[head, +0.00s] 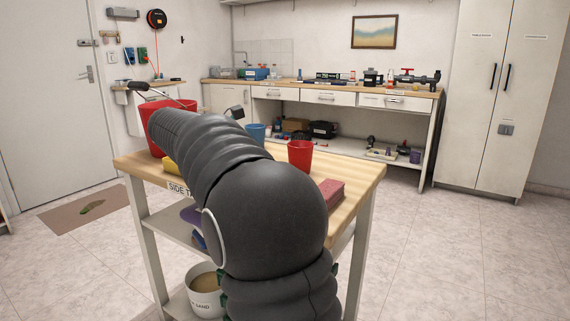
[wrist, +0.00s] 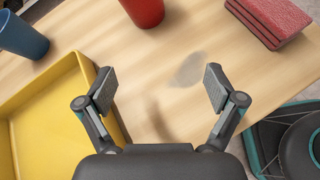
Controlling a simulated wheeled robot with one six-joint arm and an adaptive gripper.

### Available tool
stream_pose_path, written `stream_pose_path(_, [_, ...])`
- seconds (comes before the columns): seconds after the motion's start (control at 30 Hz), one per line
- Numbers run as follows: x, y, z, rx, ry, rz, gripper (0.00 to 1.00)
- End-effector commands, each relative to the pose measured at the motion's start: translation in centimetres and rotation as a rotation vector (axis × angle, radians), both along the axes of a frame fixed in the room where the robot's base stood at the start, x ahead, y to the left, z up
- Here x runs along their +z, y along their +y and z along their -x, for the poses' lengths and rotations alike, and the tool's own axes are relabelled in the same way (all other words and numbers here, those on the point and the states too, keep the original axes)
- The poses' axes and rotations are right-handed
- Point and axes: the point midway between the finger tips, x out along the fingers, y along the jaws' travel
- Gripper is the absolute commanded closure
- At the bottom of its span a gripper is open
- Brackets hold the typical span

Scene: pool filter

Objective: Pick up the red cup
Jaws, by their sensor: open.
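The red cup (head: 300,157) stands upright on the wooden side table (head: 357,173), to the right of my arm in the head view. Its lower part shows at the top of the wrist view (wrist: 144,10). My gripper (wrist: 160,90) is open and empty above the table top, with the cup beyond the fingertips and apart from them. Bare wood and a grey patch (wrist: 189,70) lie between the fingers and the cup. In the head view my arm hides the gripper's fingers.
A blue cup (wrist: 22,38) and a yellow tray (wrist: 48,112) are on the left in the wrist view. A dark red block (wrist: 268,20) lies on the right. A larger red container (head: 154,125) stands at the table's left. The workbench (head: 420,95) is farther back.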

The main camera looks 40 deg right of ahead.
Motion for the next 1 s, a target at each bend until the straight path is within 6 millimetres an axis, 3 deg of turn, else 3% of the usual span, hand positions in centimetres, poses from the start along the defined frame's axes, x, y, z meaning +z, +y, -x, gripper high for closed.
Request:
stream_pose_path(0.1, [0.3,-1.2,-2.2,0.012,0.106,0.08,0.07])
stream_pose_path(0.3, [0.8,-2.1,-3.5,0.016,0.189,0.139,0.07])
stream_pose_path(0.8, [-2.1,-9.1,-2.9,0.016,0.196,0.142,0.07])
stream_pose_path(1.0, [-2.5,-10.0,-2.9,0.017,0.195,0.142,0.07])
